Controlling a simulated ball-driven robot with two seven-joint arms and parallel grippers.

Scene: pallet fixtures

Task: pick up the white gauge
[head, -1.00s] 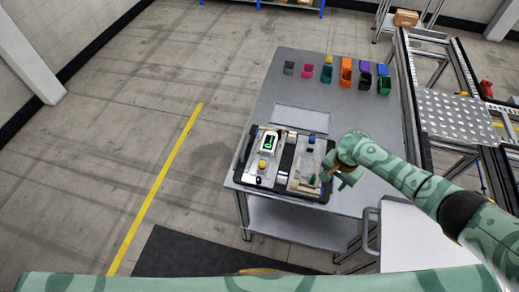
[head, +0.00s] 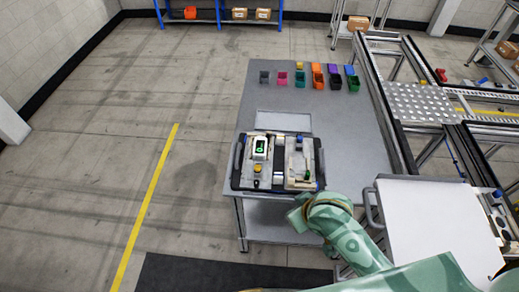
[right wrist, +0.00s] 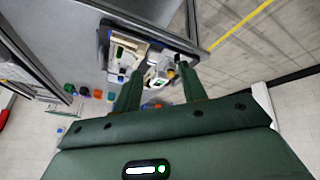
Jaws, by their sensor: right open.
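The white gauge (head: 260,147), with a green-lit dark display, sits upright in the left half of a black-framed tray (head: 236,178) on the grey table. In the right wrist view the gauge (right wrist: 158,82) appears between my fingers' lines, at a distance beyond the tips. My right gripper (right wrist: 159,80) is open and empty. In the head view my right wrist (head: 305,215) is in front of the tray's lower right corner, and its fingers are hard to make out. My left gripper is not in view.
A yellow-topped knob (head: 257,169) stands just in front of the gauge. The tray's right half holds a grey fixture (head: 298,162) with a green part. A flat pale plate (head: 284,121) lies behind the tray. Several coloured bins (head: 318,77) line the table's back. A white-topped cart (head: 440,225) stands at right.

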